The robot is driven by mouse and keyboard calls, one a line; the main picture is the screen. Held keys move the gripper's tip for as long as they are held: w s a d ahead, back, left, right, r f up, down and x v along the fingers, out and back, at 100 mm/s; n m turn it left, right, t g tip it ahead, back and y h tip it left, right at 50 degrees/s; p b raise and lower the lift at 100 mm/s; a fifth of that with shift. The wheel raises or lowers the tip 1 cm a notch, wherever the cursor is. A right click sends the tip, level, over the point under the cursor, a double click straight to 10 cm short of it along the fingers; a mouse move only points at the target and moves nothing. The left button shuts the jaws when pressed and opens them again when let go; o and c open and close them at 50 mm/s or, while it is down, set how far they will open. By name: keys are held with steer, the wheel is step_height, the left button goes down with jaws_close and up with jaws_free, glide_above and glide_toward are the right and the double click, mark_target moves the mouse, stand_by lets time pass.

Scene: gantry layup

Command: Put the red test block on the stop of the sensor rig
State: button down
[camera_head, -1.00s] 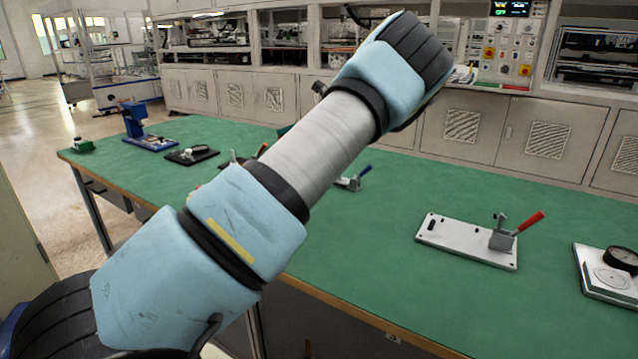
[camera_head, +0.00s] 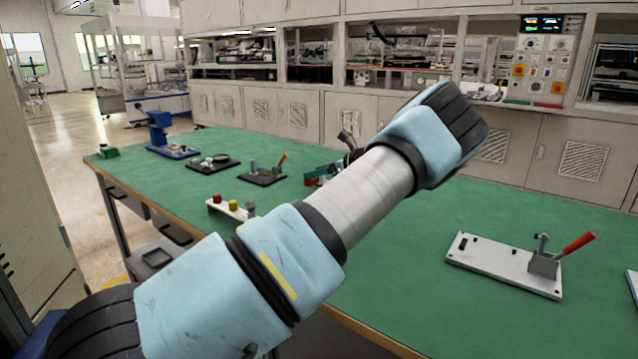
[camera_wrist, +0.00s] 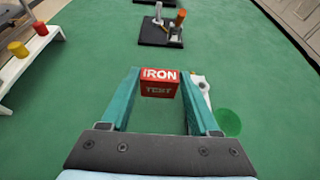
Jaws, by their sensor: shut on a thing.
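In the wrist view, the red test block (camera_wrist: 160,84), lettered "IRON TEST", sits between the teal fingers of my gripper (camera_wrist: 157,76). The gripper is shut on it, with green mat below. A white part (camera_wrist: 203,92) shows beside the right finger, mostly hidden by it, and a green disc (camera_wrist: 228,122) is near it. I cannot tell whether these belong to the sensor rig, and its stop is not clearly seen. In the head view, my forearm hides much of the table's middle; a teal piece (camera_head: 322,171) beyond it looks like part of my gripper.
A white rack (camera_head: 215,212) with red, yellow and grey pieces stands near the front edge. A black-based clamp with an orange handle (camera_head: 265,176) is behind it. A white plate (camera_head: 490,264) with a red-handled clamp lies right. Green mat (camera_head: 420,215) between is clear.

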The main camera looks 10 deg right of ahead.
steer(key=shift+f, duration=1.7)
steer(key=shift+c, duration=0.6)
jaws_free()
steer(key=shift+f, duration=0.1)
